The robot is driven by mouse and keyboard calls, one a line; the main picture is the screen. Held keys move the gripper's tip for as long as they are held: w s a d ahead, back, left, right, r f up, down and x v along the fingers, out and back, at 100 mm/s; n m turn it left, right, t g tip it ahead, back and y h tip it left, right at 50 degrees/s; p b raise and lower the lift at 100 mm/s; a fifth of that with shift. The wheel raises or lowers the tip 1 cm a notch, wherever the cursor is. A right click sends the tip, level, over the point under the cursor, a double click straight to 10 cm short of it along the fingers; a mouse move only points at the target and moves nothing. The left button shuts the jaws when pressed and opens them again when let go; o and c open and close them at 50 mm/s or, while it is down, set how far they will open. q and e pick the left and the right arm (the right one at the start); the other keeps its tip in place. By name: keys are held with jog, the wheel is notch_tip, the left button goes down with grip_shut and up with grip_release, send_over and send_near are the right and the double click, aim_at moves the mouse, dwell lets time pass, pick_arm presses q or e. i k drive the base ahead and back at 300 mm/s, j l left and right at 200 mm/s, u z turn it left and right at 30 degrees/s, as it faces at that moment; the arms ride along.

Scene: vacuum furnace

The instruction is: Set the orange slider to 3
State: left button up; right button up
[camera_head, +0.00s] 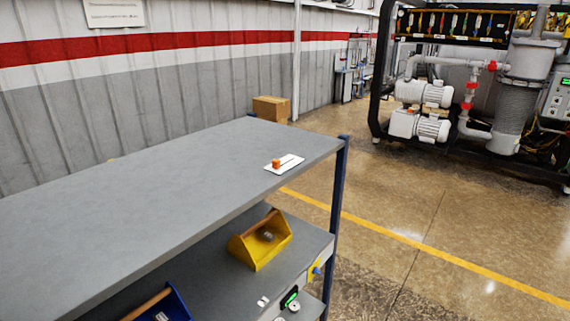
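The orange slider (276,163) is a small orange block on a flat white plate (291,161). The plate lies near the right front corner of the grey workbench top (190,175). A dark slot line runs along the plate, and the block sits toward its left end. Any scale marks or numbers on the plate are too small to read. Neither of my grippers shows in the head view.
A yellow tote (261,240) and a blue tote (160,308) stand on the lower shelf. A blue post (338,190) rises at the bench's right corner. A cardboard box (271,108) is behind the bench. The floor to the right is clear up to the pump machinery (425,110).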

aim_at(276, 163)
jog(key=i+l+u, duration=0.3)
jog(key=i+l, duration=0.25)
jog(key=i, duration=0.3)
jog(key=i+l+u, duration=0.3)
jog(key=i+l, duration=0.5)
